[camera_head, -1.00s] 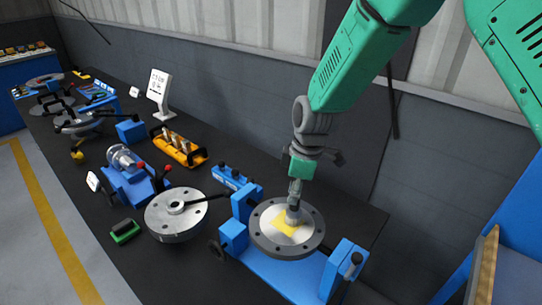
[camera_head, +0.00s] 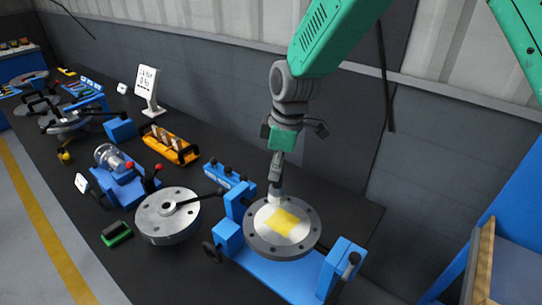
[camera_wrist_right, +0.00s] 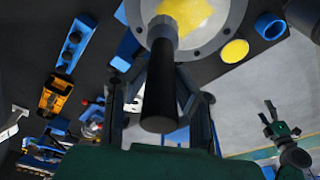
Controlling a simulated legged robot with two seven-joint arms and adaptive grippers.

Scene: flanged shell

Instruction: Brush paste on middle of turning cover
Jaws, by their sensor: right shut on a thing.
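The round grey flanged cover (camera_head: 256,241) with bolt holes lies in a blue fixture (camera_head: 270,268). A yellow paste patch (camera_head: 287,222) lies across its pale middle. My right gripper (camera_head: 277,162) is shut on a brush (camera_head: 276,190) above the cover's far side. The brush's pale head is over the far left part of the pale face, beside the paste; I cannot tell whether it touches. The wrist view shows the brush's dark handle (camera_wrist_right: 160,90) and the paste (camera_wrist_right: 188,14). My left gripper (camera_wrist_right: 270,118) shows small at the right there; its finger state is unclear.
A second grey flanged part (camera_head: 165,213) with a black lever stands left of the fixture. A green-and-black block (camera_head: 116,233), a blue clamp device (camera_head: 122,182) and an orange tray (camera_head: 170,144) are farther left. A wooden-edged surface (camera_head: 481,262) is at the right.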

